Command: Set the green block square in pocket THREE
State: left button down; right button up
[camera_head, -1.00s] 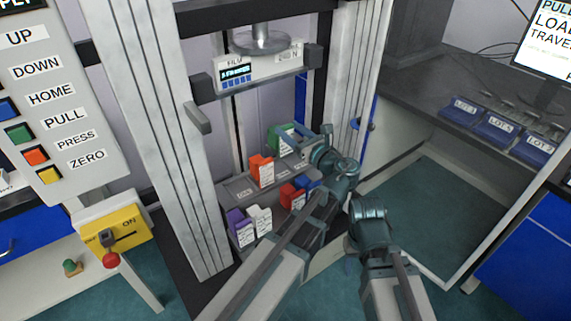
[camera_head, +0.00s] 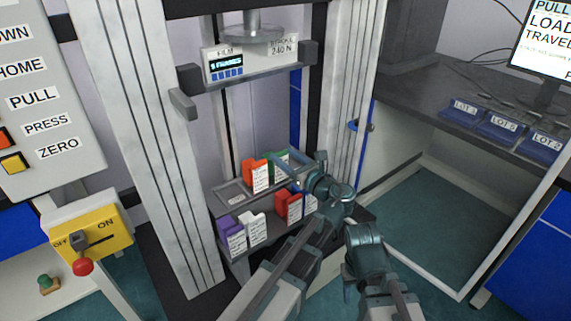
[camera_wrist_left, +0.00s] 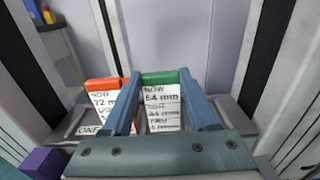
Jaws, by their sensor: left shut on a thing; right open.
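The green block (camera_head: 282,158) with a white printed label is between the fingers of my left gripper (camera_head: 289,163), over the upper rack shelf. The left wrist view shows the green block (camera_wrist_left: 160,78) upright between both blue fingers of this gripper (camera_wrist_left: 159,73). Its label reads 64 mm. An orange block (camera_head: 255,172) stands close on its left. The pocket under the green block and its base are hidden, so I cannot tell whether it is seated. My right gripper (camera_head: 364,245) is lower right, away from the rack; its fingers are hardly visible.
An empty pocket (camera_head: 236,196) is left of the orange block. The lower shelf holds purple (camera_head: 231,235), white (camera_head: 252,228) and red (camera_head: 289,206) blocks. Machine columns flank the rack. A crosshead (camera_head: 247,70) hangs above. Blue lot trays (camera_head: 500,125) are at right.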

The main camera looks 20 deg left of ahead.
pick_arm(q)
jog(key=shift+r, duration=0.1)
jog(key=shift+f, duration=0.2)
jog(key=shift+c, duration=0.9)
grip_release()
pick_arm(e)
jog(key=shift+f, duration=0.1)
pick_arm(q)
jog(key=shift+r, duration=0.2)
pick_arm(e)
jog(key=shift+r, duration=0.2)
